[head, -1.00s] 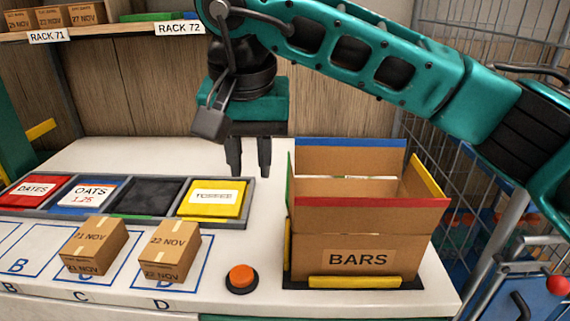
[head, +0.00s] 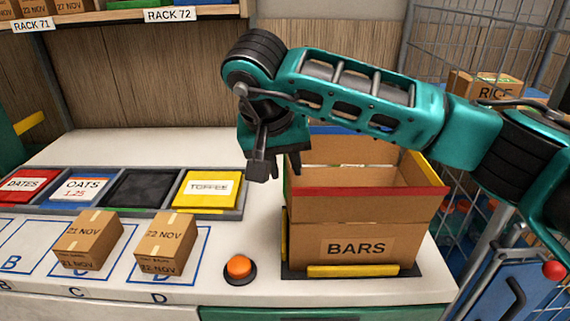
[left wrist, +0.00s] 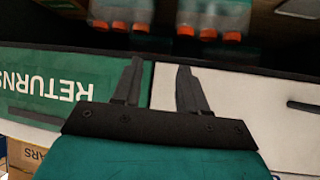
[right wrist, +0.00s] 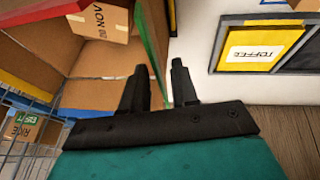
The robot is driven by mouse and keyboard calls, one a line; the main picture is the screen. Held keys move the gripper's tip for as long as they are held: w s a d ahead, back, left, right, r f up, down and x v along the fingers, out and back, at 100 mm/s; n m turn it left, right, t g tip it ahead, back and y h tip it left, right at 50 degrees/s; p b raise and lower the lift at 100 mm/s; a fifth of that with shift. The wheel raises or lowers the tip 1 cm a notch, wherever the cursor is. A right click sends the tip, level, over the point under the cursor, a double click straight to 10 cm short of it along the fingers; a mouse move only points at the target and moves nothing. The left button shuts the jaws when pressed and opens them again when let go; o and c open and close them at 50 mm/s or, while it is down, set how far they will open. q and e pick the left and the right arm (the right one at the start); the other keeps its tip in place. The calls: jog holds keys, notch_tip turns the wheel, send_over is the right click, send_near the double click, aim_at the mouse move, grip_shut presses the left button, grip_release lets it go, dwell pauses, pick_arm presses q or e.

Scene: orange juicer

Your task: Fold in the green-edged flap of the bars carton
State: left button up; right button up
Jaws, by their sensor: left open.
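The bars carton (head: 356,249) stands on the bench in the head view, its top open. The red-edged flap (head: 345,203), yellow-edged flap (head: 428,175) and blue-edged flap (head: 350,150) stand up. The green-edged flap (right wrist: 151,45) stands up in the right wrist view; in the head view my arm mostly hides it. My right gripper (right wrist: 158,80) is open at this flap, whose edge shows between its fingers; contact is unclear. In the head view its fingers (head: 292,163) are at the carton's left side. My left gripper (left wrist: 157,85) is open and empty in the left wrist view.
A small dated box (right wrist: 100,20) lies inside the carton. A yellow Toffee bin (head: 208,190), an orange button (head: 239,268) and two dated boxes (head: 88,240) (head: 165,244) are left of the carton. A wire cage (head: 470,60) stands at the right. Orange-capped bottles (left wrist: 120,15) show in the left wrist view.

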jog(key=shift+w+d+f, duration=0.1)
jog(key=shift+w+f, duration=0.1)
jog(key=shift+f, duration=0.2)
jog(key=shift+c, duration=0.2)
grip_shut()
